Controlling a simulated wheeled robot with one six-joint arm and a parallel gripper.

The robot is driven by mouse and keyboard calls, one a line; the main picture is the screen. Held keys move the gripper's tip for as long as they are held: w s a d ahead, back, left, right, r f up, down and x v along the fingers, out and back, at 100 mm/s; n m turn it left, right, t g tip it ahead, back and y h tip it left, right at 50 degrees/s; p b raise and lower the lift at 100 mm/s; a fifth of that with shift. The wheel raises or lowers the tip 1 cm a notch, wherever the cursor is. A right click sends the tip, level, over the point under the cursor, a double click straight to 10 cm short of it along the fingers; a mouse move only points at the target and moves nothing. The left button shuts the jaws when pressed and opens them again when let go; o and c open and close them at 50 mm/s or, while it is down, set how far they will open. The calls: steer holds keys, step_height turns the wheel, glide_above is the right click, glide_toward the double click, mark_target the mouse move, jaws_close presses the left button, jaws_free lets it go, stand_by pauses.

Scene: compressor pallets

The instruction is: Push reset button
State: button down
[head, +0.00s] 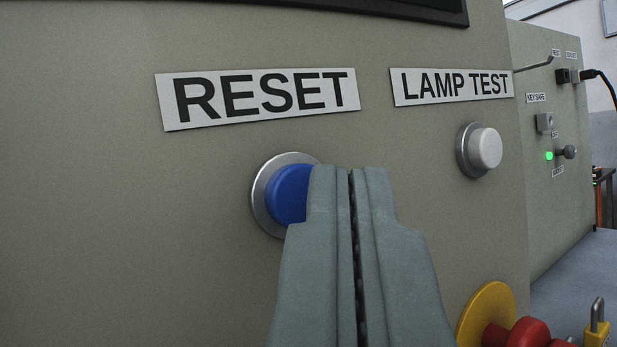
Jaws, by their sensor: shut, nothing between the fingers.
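The blue reset button (287,195) sits in a silver ring on the beige panel, below the RESET label (258,97). My gripper (350,172) is shut and empty, its grey fingers side by side. The fingertips overlap the right part of the button in the head view and hide that part of the button and ring. I cannot tell whether the fingertips touch the button.
A white lamp test button (485,148) is to the right, under its LAMP TEST label (451,86). A red knob (528,333) on a yellow disc (486,306) and a yellow padlock (597,330) are lower right. A second panel (555,220) stands beyond.

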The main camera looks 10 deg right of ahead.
steer(key=shift+s+d, duration=0.1)
steer(key=shift+s, duration=0.3)
steer(key=s+d, duration=0.2)
steer(key=s, duration=0.3)
steer(key=shift+s, duration=0.35)
stand_by(0.8)
steer(key=s+a+r+n+g+y, duration=0.1)
steer(key=s+n+y, duration=0.5)
steer(key=s, duration=1)
steer(key=s+f+g+y, duration=0.1)
steer(key=s+f, duration=0.3)
steer(key=s, duration=0.5)
steer(key=s+f+g+y, duration=0.1)
steer(key=s+f, duration=0.3)
steer(key=s, duration=0.5)
steer(key=shift+s+d+f+n+g, duration=0.25)
steer(key=shift+d+f+n+g, duration=0.1)
steer(key=shift+g, duration=0.55)
